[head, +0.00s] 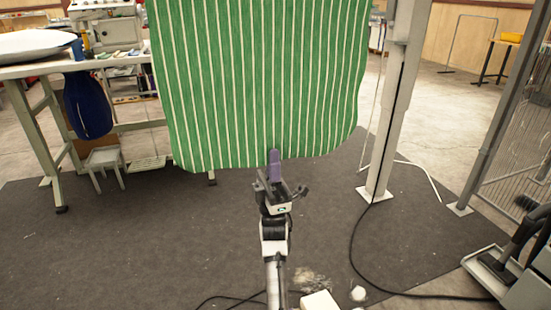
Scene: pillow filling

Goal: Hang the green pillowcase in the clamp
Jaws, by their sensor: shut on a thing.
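The green pillowcase (255,75) with pale stripes hangs spread out in the upper middle of the head view. Its top runs out of the picture, so what holds it there is hidden. The clamp cannot be made out. My gripper (275,182) is low in front of the pillowcase's bottom edge, pointing up. It is shut on a small purple object (275,164) that stands upright and overlaps the bottom edge in the picture. I cannot tell whether the purple object touches the cloth.
A grey post (395,110) stands on a floor plate to the right. A workbench (40,70) with a sewing machine (105,25) and a white pillow (38,45) is at left. A black cable (358,250) crosses the dark mat (130,245). A wire-mesh frame (515,130) stands far right.

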